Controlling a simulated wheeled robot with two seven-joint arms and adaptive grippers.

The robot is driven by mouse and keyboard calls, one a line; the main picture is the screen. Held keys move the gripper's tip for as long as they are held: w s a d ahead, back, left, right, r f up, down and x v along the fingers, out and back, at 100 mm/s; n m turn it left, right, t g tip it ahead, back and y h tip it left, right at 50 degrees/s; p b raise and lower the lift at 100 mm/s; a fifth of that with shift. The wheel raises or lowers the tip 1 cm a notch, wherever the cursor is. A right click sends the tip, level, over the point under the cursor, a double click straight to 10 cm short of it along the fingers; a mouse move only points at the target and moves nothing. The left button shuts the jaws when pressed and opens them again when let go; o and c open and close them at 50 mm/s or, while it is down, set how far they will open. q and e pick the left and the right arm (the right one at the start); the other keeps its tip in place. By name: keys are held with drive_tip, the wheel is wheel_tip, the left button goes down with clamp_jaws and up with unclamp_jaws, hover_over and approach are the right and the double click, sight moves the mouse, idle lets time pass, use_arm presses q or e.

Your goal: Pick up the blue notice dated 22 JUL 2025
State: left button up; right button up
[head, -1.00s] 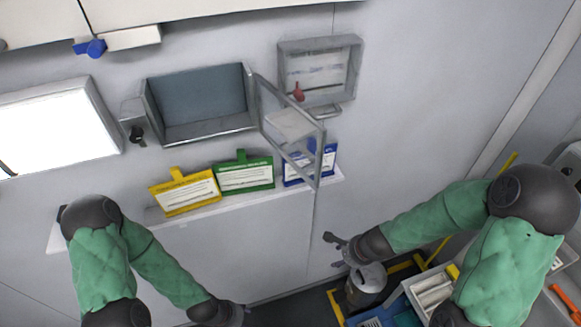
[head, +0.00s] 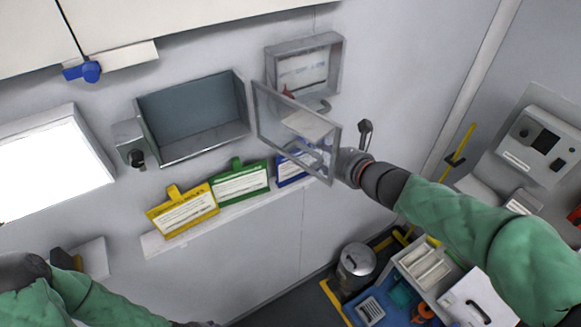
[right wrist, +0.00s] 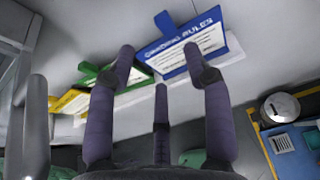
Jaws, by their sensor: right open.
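The blue notice (head: 286,172) stands at the right end of a white ledge, partly hidden in the head view behind a clear swung-out door. In the right wrist view the blue notice (right wrist: 185,58) shows a white printed sheet and a top tab. I cannot read a date on it. My right gripper (head: 343,150) is beside the door and to the right of the notice. In the right wrist view my right gripper (right wrist: 160,62) is open and empty, its fingers spread in front of the blue notice. My left arm shows at the bottom left, its gripper out of frame.
A green notice (head: 241,184) and a yellow notice (head: 183,212) stand left on the ledge (head: 158,243). The clear door (head: 297,132) juts out by an open wall box (head: 193,118). A metal canister (head: 357,262) and trays (head: 428,268) are below right.

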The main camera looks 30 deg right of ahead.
drive_tip(key=b+x, duration=0.2)
drive_tip(key=x, duration=0.8)
drive_tip(key=shift+w+d+f, duration=0.2)
drive_tip(key=shift+d, duration=0.1)
clamp_jaws()
